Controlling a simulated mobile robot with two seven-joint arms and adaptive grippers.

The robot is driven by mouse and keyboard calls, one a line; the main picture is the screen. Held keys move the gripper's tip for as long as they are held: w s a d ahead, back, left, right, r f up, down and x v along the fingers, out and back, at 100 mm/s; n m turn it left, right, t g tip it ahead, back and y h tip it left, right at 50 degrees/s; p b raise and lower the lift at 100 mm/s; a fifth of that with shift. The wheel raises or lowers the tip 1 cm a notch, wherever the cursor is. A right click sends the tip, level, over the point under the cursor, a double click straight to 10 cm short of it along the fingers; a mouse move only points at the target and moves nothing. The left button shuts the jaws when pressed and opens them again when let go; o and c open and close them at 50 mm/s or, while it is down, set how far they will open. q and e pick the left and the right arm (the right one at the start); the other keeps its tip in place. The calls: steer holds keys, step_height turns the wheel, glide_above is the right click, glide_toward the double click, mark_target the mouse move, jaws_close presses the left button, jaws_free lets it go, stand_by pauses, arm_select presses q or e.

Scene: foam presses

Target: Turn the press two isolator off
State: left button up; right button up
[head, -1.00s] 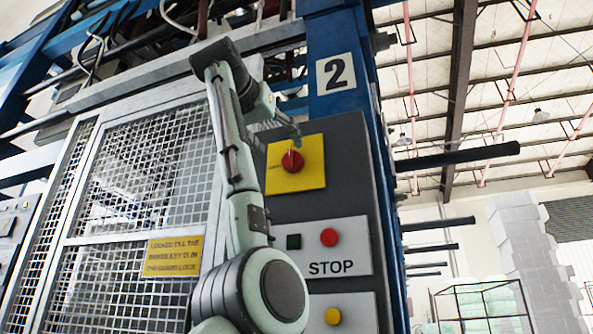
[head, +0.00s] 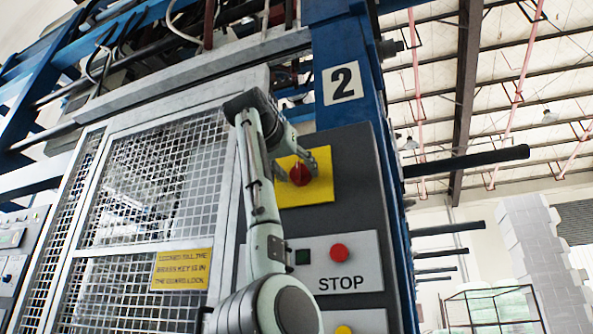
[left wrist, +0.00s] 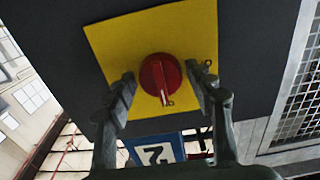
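The press two isolator is a red rotary knob (head: 300,174) on a yellow plate (head: 318,194), on the dark control panel under the "2" sign (head: 342,82). In the left wrist view the red knob (left wrist: 160,78) shows a lighter bar across its face. My left gripper (head: 296,165) is at the knob. In the left wrist view its two fingers (left wrist: 163,80) are spread, one on each side of the knob, with a gap visible on both sides. My right gripper is not in view.
Below the isolator are a red STOP button (head: 339,252), a dark green button (head: 302,257) and a yellow button (head: 343,330). A mesh guard (head: 165,190) with a yellow notice (head: 182,269) stands left. Dark bars (head: 465,160) stick out at right.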

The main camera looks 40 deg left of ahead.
arm_select(q)
steer(key=c, duration=0.8)
